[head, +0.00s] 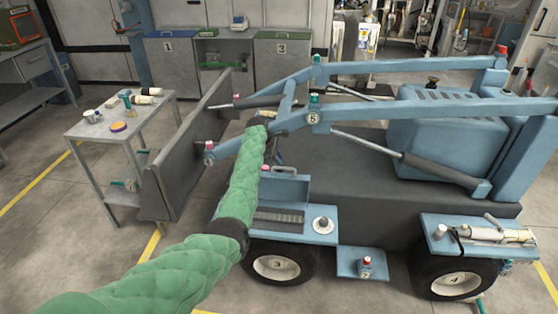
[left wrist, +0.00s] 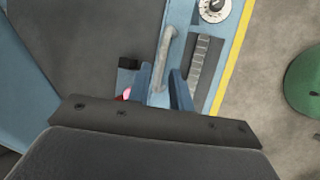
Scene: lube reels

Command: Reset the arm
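My left arm, in green padded sleeving, reaches from the bottom left of the head view up to the blue loader arm (head: 290,100). Its gripper end (head: 267,116) is small and partly hidden in front of that arm. In the left wrist view, my left gripper (left wrist: 162,80) has two blue fingers with a gap between them and nothing visibly held. Beyond them show a grey handle (left wrist: 165,55), a dark grille (left wrist: 201,68) and a round knob (left wrist: 214,8). My right gripper is not in view.
The blue loader body (head: 445,140) and its grey bucket (head: 185,155) fill the middle and right. A metal trolley (head: 88,128) with small items stands left. Numbered cabinets (head: 172,60) line the back. Open floor lies at bottom left.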

